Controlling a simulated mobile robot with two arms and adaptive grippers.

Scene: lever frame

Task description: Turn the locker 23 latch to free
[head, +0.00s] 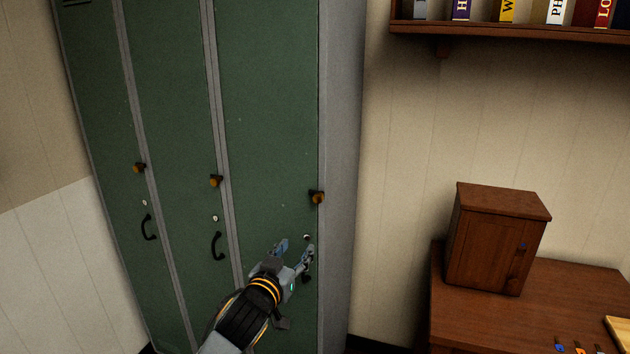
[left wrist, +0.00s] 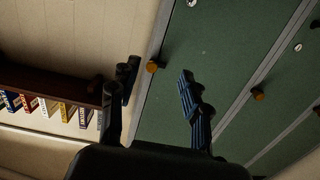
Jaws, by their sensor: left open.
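Green lockers stand in a row, each door with a small brass-orange latch knob at mid height: left (head: 138,168), middle (head: 215,181) and right (head: 317,197). No locker number is readable, so I cannot tell which is locker 23. My left gripper (head: 295,248) is open and empty in front of the right door, below its knob, and covers that door's handle area. In the left wrist view, the right door's knob (left wrist: 152,66) appears between the spread fingers (left wrist: 157,72), apart from them. The middle knob (left wrist: 257,94) shows farther right. My right gripper is out of view.
Black curved handles (head: 148,228) and round locks (head: 307,237) sit below the knobs. Right of the lockers, a small wooden cabinet (head: 490,240) stands on a brown desk (head: 455,320). A bookshelf (head: 510,31) hangs above. The wall between is clear.

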